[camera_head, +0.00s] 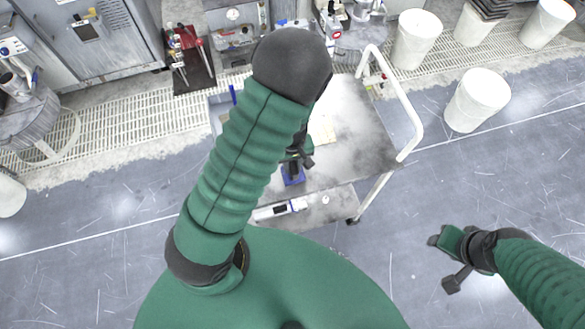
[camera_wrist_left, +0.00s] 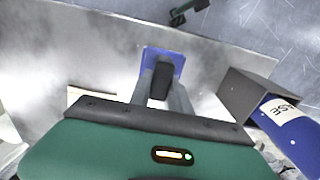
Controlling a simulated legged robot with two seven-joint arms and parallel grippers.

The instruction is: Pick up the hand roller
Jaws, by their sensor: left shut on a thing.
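The hand roller (camera_head: 292,178) shows as a blue piece with a dark handle, low in the middle of the cart top. It also shows in the left wrist view (camera_wrist_left: 165,58), where its dark handle stands between my two grey fingers. My left gripper (camera_wrist_left: 162,92) is shut on that handle. In the head view my left arm hides much of this gripper. I cannot tell whether the roller touches the cart top. My right gripper (camera_head: 440,262) is open and empty, over the floor right of the cart.
The grey metal cart (camera_head: 350,130) has a white tube handle (camera_head: 402,95) at its right. A white device (camera_head: 278,210) lies at its near side. A grey box (camera_wrist_left: 245,90) is close by on the right in the wrist view.

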